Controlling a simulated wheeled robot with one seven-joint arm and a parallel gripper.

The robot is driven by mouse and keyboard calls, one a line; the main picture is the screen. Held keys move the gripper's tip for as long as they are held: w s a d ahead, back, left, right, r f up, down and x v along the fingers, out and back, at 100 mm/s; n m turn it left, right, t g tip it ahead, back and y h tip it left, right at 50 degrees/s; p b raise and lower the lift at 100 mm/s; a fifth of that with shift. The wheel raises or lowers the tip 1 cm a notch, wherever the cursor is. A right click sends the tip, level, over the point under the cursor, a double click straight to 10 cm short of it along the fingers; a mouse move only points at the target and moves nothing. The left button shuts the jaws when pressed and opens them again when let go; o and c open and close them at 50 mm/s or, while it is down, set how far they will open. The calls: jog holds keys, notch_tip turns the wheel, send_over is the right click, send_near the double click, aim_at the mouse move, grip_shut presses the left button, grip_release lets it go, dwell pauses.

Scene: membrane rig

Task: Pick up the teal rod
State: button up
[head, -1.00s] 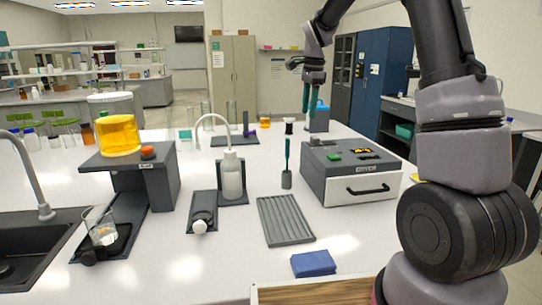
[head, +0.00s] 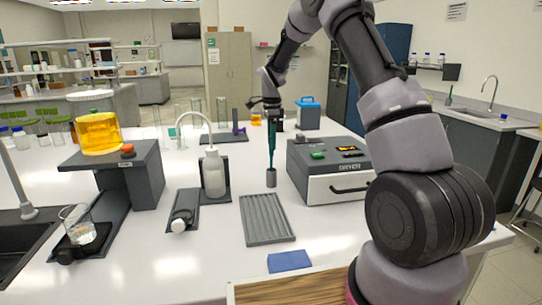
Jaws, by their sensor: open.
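The teal rod (head: 271,158) stands upright in a small grey holder (head: 271,178) on the white bench, in the middle of the head view. My gripper (head: 272,125) points down at the rod's upper part, with its jaws open.
A grey box with a white drawer (head: 335,170) stands close on the right. A grey ribbed tray (head: 266,220) lies in front. A white wash bottle (head: 213,174) stands left.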

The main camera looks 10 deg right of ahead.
aim_at(271, 156)
notch_tip(271, 156, down, 4)
jog(key=shift+r, duration=0.15)
grip_shut()
jog(key=shift+r, duration=0.1)
